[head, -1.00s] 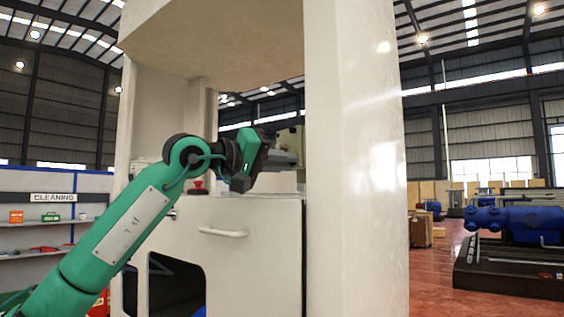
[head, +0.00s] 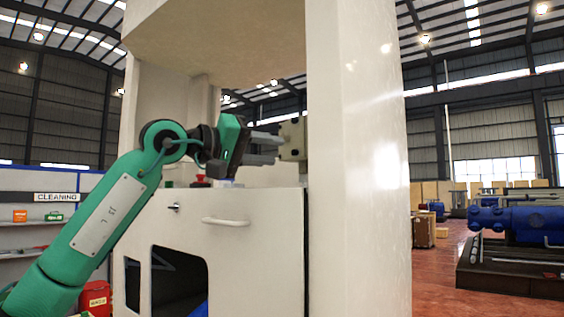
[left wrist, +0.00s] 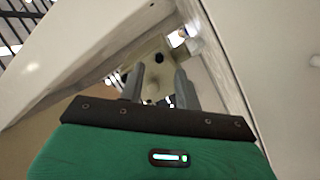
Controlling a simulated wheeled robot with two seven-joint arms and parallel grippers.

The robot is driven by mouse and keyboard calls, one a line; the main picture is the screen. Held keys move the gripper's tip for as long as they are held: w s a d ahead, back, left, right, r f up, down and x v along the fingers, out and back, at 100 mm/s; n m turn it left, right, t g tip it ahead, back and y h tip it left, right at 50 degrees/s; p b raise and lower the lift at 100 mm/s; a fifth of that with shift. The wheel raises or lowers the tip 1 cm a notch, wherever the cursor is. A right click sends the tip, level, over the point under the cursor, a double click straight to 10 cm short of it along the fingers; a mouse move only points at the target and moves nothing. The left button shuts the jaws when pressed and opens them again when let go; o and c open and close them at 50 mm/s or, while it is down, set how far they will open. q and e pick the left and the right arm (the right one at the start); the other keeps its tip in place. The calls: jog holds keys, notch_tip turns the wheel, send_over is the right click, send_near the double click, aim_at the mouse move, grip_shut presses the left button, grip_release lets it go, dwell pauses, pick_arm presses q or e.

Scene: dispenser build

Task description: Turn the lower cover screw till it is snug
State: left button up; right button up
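A beige block-like unit (head: 293,139) stands above the white cabinet, partly behind the pillar. It also shows in the left wrist view (left wrist: 151,52), with a dark round spot on its face. I cannot tell which mark on it is the lower cover screw. My left gripper (head: 281,146) points right toward the unit, just left of it in the head view. In the left wrist view its two grey fingers (left wrist: 160,72) are apart with nothing gripped between them. Whether they touch the unit I cannot tell. My right gripper is not in view.
The white cabinet (head: 255,255) with a handle (head: 226,222) stands below the gripper. A thick white pillar (head: 358,170) stands close on the right. A red button (head: 200,181) sits on the cabinet top. An overhanging white hood (head: 215,40) is above.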

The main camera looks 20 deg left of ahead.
pick_arm(q)
jog(key=b+v, duration=0.3)
jog(key=v, duration=0.6)
jog(key=shift+s+a, duration=0.15)
jog(key=shift+s, duration=0.05)
